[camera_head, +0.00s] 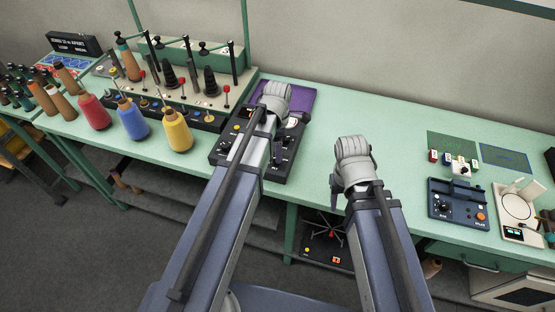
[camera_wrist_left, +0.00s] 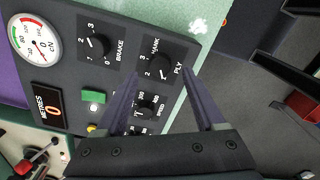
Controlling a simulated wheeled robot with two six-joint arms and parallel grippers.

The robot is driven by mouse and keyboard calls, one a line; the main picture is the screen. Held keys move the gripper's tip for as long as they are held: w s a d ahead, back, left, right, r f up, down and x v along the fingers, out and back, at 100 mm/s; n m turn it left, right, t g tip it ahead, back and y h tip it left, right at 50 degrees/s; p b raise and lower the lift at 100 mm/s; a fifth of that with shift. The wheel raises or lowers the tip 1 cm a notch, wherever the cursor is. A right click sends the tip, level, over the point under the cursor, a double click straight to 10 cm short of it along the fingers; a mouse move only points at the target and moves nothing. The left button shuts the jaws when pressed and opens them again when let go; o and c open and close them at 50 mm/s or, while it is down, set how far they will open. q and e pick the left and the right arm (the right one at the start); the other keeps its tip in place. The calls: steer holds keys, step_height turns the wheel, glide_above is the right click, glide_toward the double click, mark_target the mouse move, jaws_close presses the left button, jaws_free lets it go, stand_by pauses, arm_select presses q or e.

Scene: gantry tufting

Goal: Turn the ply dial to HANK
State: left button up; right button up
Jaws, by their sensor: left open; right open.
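The ply dial (camera_wrist_left: 157,66) is a black knob on a dark control panel, marked 1, 2, 3 and HANK, in the left wrist view. Its white mark appears on the side by the 1 and 2, away from HANK; its exact setting is too small to tell. My left gripper (camera_wrist_left: 161,82) is open, with one finger on each side of the dial; I cannot tell whether they touch it. In the head view my left gripper (camera_head: 276,150) is over the panel (camera_head: 222,150), mostly hidden by its arm. My right gripper (camera_head: 337,190) is open at the bench's front edge, its fingers mostly hidden.
The brake dial (camera_wrist_left: 95,45), speed dial (camera_wrist_left: 147,107), green button (camera_wrist_left: 94,96) and round gauge (camera_wrist_left: 34,40) are close by on the panel. Yarn cones (camera_head: 177,138) stand left of the panel. A blue device (camera_head: 458,205) sits at right; the bench between is mostly clear.

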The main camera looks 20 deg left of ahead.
arm_select(q)
step_height(320, 180, down, 4)
steer(key=shift+r+b, duration=0.2)
steer(key=shift+b, duration=1.05)
steer(key=shift+r, duration=0.1)
jaws_close()
